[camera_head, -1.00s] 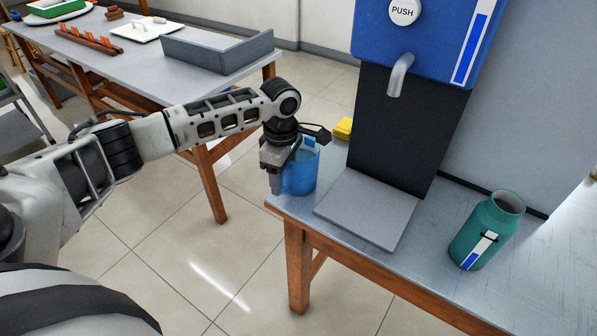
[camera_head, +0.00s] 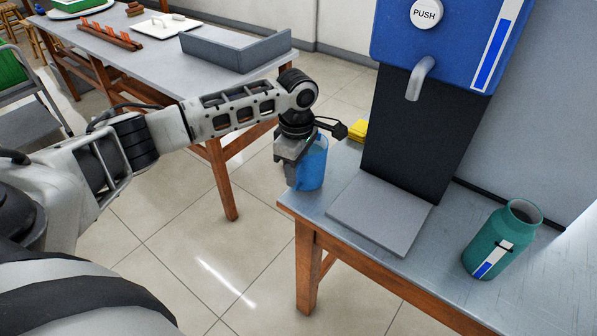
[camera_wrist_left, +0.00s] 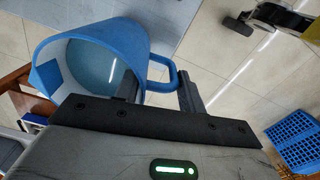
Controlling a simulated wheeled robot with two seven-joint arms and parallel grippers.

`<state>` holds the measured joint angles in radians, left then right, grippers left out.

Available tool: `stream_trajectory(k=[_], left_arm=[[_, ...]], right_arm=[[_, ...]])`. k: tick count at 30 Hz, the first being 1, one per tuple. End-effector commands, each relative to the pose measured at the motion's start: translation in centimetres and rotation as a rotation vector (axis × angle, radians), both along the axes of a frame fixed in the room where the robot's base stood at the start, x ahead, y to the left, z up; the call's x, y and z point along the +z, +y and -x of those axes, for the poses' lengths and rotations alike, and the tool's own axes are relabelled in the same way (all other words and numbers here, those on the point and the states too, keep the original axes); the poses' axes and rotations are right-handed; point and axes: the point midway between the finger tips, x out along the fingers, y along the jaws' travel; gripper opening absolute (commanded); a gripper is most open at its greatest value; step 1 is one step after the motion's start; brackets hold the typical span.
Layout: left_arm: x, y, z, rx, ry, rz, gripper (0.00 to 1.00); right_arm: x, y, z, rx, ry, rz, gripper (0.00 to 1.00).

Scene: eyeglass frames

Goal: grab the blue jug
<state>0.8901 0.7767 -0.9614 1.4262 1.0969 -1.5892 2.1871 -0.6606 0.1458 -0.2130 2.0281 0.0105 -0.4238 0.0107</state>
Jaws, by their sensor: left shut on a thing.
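The blue jug (camera_head: 314,163) is at the left end of the dispenser table in the head view, upright. It also shows large in the left wrist view (camera_wrist_left: 150,38), where I look into its open mouth. My left gripper (camera_head: 291,182) is on the jug's near left side. In the left wrist view the fingers (camera_wrist_left: 160,90) stand on either side of the jug's handle and the gripper is shut on it. Part of the jug is hidden behind the gripper in the head view. My right gripper is not in view.
A blue dispenser (camera_head: 440,45) with a dark column and grey base plate (camera_head: 378,215) stands right of the jug. A yellow object (camera_head: 357,130) lies behind it. A green bottle (camera_head: 503,240) stands on the table's right. Another table (camera_head: 150,55) holds a grey box (camera_head: 235,50).

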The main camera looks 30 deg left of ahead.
Motion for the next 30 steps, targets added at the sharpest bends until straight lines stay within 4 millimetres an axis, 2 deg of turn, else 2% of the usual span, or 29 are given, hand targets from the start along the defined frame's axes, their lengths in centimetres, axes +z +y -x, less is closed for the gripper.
stream_trajectory(k=[3,11,15,21,30], left_arm=[[2.2,-0.5,0.0,-0.004,-0.006,0.003,0.0],[7.9,-4.9,2.0,-0.007,-0.01,0.005,0.0],[9.2,-8.1,3.5,-0.008,-0.007,0.005,0.0],[10.8,-11.2,5.0,-0.003,-0.005,0.003,0.0],[11.6,-12.8,5.7,0.001,-0.004,0.001,0.0]], right_arm=[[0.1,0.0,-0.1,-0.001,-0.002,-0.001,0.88],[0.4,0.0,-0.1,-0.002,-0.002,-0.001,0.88],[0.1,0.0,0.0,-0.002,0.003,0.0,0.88],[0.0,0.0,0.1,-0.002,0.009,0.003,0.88],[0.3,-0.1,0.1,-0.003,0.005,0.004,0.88]])
